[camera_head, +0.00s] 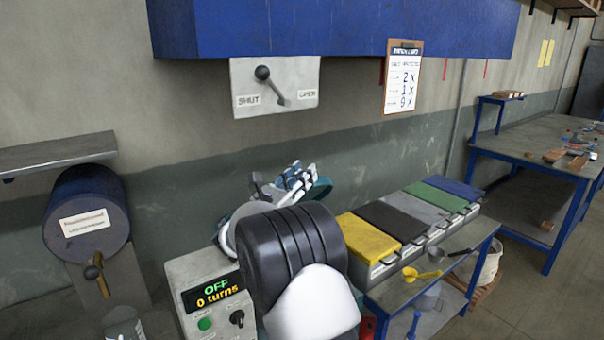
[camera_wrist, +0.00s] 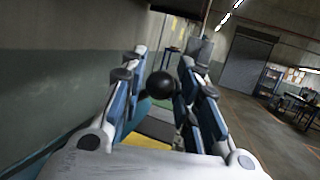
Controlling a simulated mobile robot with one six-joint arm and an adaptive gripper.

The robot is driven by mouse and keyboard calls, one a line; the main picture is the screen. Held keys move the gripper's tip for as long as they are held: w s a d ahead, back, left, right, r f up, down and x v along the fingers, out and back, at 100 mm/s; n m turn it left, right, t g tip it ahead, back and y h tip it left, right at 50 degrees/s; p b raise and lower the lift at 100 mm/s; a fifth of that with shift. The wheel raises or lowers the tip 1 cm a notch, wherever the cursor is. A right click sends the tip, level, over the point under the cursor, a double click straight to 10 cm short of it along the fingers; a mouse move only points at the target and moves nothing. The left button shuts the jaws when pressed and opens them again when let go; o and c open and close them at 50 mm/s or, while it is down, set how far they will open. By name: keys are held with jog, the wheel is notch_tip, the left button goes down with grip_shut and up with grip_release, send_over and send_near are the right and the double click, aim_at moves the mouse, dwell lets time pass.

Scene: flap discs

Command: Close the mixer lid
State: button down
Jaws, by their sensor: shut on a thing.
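The mixer's control box (camera_head: 205,292) stands below the middle of the head view, its display reading "OFF 0 turns". My dark arm hides most of the mixer. A teal curved part (camera_head: 321,188), perhaps of the lid or bowl, shows behind my gripper (camera_head: 293,178); how far the lid stands open I cannot tell. In the wrist view a round black knob (camera_wrist: 160,85) sits between the two fingers of my gripper (camera_wrist: 161,78), which are shut on it. What the knob is fixed to is hidden; it is probably the lid's handle.
Lidded bins, the front one yellow (camera_head: 366,238), stand on a blue-framed table at right, with a yellow scoop (camera_head: 421,274). A SHUT/OPEN lever plate (camera_head: 275,88) is under the blue hopper (camera_head: 330,28). A dark drum (camera_head: 86,215) is at left. Open floor lies right.

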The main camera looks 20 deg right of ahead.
jog(key=shift+f, duration=0.3)
jog(key=c, duration=1.3)
grip_release()
jog(key=shift+w, duration=0.25)
jog(key=shift+s+r, duration=0.1)
jog(key=shift+a, duration=0.1)
jog(key=r+v, duration=0.1)
jog(key=v, duration=0.3)
jog(key=r+v, duration=0.1)
jog(key=v, duration=0.4)
jog(key=r+v, duration=0.1)
jog(key=v, duration=0.4)
jog(key=shift+s+a, duration=0.45)
jog(key=shift+a, duration=0.05)
